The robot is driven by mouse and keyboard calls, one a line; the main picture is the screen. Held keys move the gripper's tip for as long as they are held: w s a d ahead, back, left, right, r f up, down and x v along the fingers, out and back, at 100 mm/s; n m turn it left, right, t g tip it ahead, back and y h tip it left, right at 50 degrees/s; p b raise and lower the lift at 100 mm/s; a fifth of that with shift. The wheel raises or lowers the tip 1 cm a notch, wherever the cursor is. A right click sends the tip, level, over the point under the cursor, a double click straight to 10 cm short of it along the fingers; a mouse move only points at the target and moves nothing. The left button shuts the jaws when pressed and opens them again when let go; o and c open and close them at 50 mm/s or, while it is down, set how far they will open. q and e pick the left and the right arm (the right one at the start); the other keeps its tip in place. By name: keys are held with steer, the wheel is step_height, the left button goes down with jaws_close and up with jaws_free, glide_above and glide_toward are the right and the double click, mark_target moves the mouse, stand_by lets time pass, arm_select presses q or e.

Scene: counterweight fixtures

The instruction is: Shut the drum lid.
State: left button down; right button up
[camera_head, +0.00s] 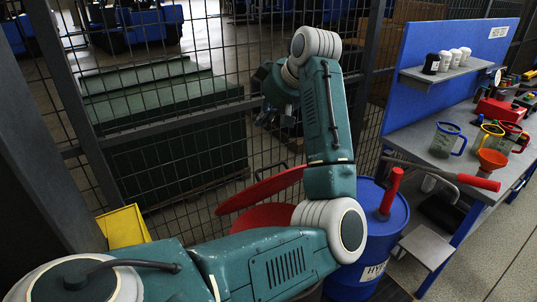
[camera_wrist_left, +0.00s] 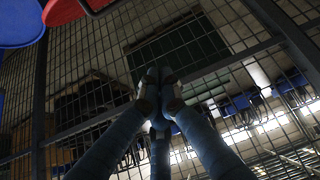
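A red lid (camera_head: 262,189) stands tilted up in the head view, left of my left arm's elbow. Below it is a red round drum (camera_head: 262,218), partly hidden by my arm. A red curved part also shows at the top left of the left wrist view (camera_wrist_left: 64,8); I cannot tell whether it is lid or drum. My left gripper (camera_head: 275,112) is above the lid and apart from it, in front of the mesh fence. In the left wrist view its fingers (camera_wrist_left: 160,82) come together at the tips, with nothing seen between them. My right gripper is not in view.
A blue drum (camera_head: 375,224) stands right of the red one, with a red-handled tool on top. A mesh fence (camera_head: 222,60) closes off the back. A yellow bin (camera_head: 123,227) is at left.

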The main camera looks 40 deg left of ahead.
arm_select(q)
step_height(320, 180, down, 12)
steer(key=w+m+h+p, duration=0.1)
steer(key=p, duration=0.4)
steer(key=shift+d+r+p, duration=0.2)
steer(key=shift+d+p, duration=0.15)
steer(key=shift+p, duration=0.05)
steer(key=shift+w+a, duration=0.1)
steer(key=shift+w, duration=0.05)
steer(key=shift+f, duration=0.15)
